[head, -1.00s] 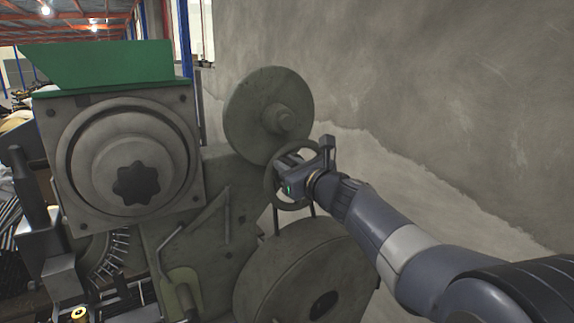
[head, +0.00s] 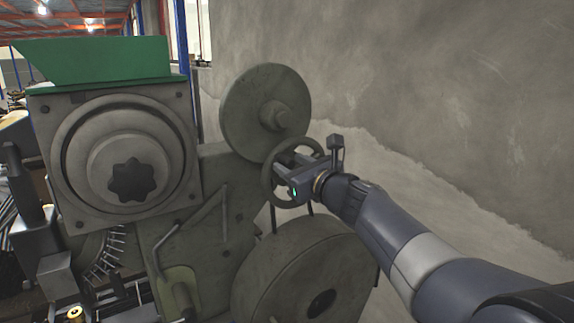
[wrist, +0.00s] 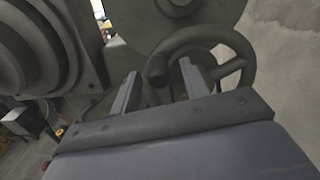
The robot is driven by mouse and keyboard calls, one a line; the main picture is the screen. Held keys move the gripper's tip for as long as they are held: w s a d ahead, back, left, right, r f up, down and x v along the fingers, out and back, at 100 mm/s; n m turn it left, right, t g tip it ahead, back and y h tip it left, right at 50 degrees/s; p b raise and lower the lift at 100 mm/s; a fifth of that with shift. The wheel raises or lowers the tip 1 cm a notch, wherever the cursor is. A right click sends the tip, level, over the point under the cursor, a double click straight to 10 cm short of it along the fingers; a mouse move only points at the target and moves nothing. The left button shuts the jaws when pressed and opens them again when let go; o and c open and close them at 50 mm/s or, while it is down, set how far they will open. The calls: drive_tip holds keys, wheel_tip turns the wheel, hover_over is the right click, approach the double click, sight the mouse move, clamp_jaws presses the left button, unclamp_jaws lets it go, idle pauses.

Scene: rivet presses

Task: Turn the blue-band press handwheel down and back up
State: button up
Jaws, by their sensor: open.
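The press handwheel (head: 267,183), a grey-green ring, stands on the right side of the press (head: 222,175). In the wrist view its rim (wrist: 243,47) curves across the upper right, with a spoke and a dark rounded handle (wrist: 157,69). My gripper (head: 284,169) is open at the wheel, its fingers overlapping the ring in the head view. In the wrist view the handle appears between the two fingers of my gripper (wrist: 157,80); contact cannot be told. No blue band shows on the press. My gripper hides part of the wheel.
A round disc (head: 250,105) sits above the handwheel and a large drum (head: 285,280) below it, both close to my gripper. A green hopper (head: 90,60) tops the press. A bare concrete wall (head: 420,90) stands at right.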

drive_tip(key=b+v, duration=0.1)
drive_tip(key=v, duration=0.7)
drive_tip(key=shift+w, duration=0.1)
drive_tip(key=p+x, duration=0.2)
drive_tip(key=x, duration=0.9)
drive_tip(key=shift+a, duration=0.1)
drive_tip(key=shift+f+n, duration=0.3)
drive_tip(key=shift+s+a+n+b, duration=0.1)
drive_tip(key=shift+s+n+b, duration=0.2)
drive_tip(key=shift+b, duration=0.05)
